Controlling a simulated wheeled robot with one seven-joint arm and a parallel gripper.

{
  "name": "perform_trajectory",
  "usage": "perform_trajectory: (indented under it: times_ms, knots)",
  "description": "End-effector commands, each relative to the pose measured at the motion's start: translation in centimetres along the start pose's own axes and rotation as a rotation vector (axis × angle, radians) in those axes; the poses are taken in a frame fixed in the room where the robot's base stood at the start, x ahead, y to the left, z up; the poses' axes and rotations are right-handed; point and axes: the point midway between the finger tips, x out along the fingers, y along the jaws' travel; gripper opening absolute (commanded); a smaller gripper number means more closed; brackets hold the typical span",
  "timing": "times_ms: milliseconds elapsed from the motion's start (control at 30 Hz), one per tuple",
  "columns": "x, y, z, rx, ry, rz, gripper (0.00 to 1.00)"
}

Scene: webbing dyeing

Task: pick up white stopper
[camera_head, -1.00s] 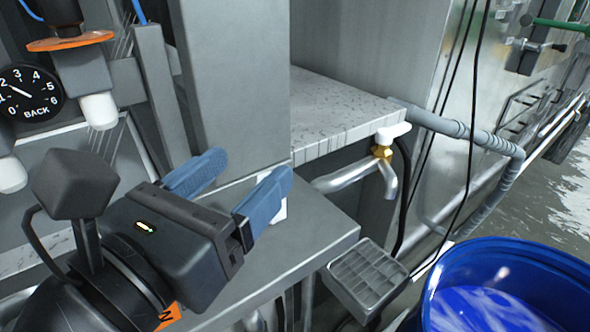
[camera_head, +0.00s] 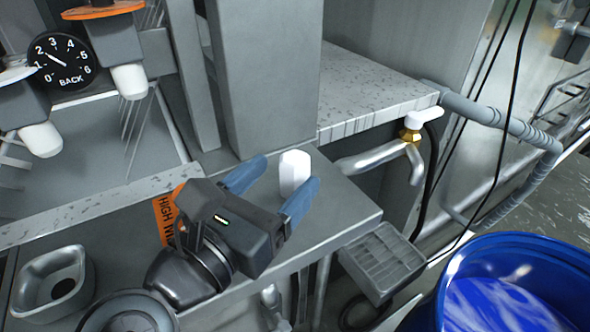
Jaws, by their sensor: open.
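A white stopper (camera_head: 294,172), a small faceted upright piece, stands on the grey metal ledge (camera_head: 345,218) beside a grey column. My gripper (camera_head: 274,188) is open, with its two blue fingers pointing toward the stopper. The stopper shows between and just beyond the fingertips, and its lower part is partly hidden by the right finger. I cannot tell whether a finger touches it.
A grey column (camera_head: 265,80) rises right behind the stopper. A pipe with a brass valve (camera_head: 410,135), a grey ribbed tray (camera_head: 382,262) and a blue barrel (camera_head: 455,268) lie to the right. A metal cup (camera_head: 50,280) is at lower left. White-tipped parts hang at upper left.

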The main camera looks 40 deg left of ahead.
Motion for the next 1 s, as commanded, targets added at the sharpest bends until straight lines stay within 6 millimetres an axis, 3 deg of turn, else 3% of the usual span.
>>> perform_trajectory:
  times_ms: [200,533,1000]
  knots:
    - [3.2,0.0,0.1,-0.001,0.000,-0.002,0.72]
    - [3.8,0.0,0.0,0.000,0.000,0.000,0.72]
    - [3.8,0.0,0.1,0.000,0.000,0.000,0.28]
